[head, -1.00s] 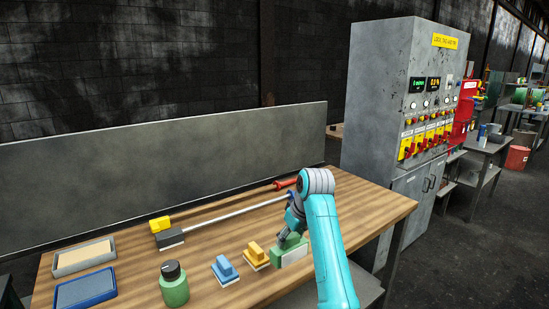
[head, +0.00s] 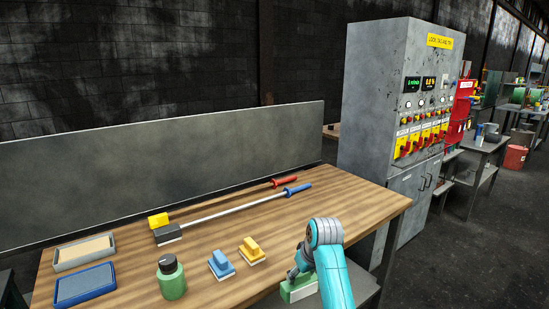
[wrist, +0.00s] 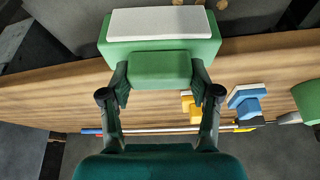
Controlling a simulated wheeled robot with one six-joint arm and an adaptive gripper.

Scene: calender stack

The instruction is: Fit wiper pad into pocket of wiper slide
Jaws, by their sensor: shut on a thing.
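My gripper (head: 294,276) is shut on a green wiper pad (head: 298,291) with a pale face. It is near the table's front edge in the head view, partly hidden behind my arm. In the wrist view the fingers (wrist: 160,74) clasp the green grip of the pad (wrist: 160,65), one on each side, and the white face (wrist: 160,22) points away from my gripper. A blue pad (head: 221,264) and a yellow pad (head: 251,251) stand on the table to its left. I cannot make out the wiper slide or its pocket in these views.
On the wooden table (head: 335,205) are a green bottle (head: 172,280), a blue tray (head: 86,285), a grey tray (head: 84,252) and long rods with red (head: 285,181) and blue (head: 298,189) handles. A grey control cabinet (head: 385,110) stands behind right. The table's right part is clear.

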